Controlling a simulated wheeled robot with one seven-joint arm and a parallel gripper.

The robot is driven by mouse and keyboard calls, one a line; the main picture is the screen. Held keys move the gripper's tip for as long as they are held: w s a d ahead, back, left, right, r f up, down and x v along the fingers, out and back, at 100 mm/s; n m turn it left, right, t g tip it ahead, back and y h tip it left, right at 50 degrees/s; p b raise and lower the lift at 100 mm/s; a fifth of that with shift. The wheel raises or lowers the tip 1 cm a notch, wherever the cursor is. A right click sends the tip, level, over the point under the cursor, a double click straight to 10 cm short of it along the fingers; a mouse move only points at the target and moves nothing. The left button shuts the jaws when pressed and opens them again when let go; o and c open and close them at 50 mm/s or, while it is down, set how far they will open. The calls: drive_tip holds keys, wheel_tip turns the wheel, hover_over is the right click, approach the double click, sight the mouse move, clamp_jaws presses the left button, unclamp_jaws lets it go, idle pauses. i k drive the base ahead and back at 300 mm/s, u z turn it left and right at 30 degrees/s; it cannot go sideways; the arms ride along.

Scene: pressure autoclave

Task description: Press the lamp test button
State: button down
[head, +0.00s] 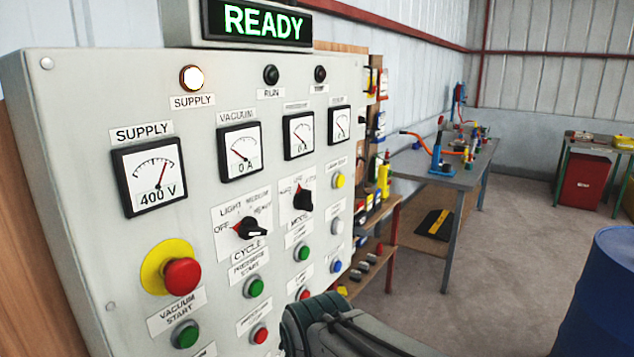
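The lamp test button is the yellow round button (339,181) at the upper right of the light grey control panel (85,120). It sits under a small blurred label (337,163) that appears to read LAMP TEST. The button is in plain view with nothing in front of it. A dark part of my arm shows at the bottom centre, below and in front of the panel's lower right. I see no gripper fingers, and nothing of mine touches the yellow button.
A red mushroom button (182,275) is lower left. The READY display (262,22) is lit. A workbench (445,170) and blue drum (604,290) stand right, with open floor between.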

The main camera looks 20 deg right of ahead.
sight(339, 181)
drive_tip(key=u, duration=1.35)
drive_tip(key=k, duration=1)
drive_tip(key=z, duration=1.65)
drive_tip(key=i, duration=0.5)
drive_tip(key=u, duration=0.1)
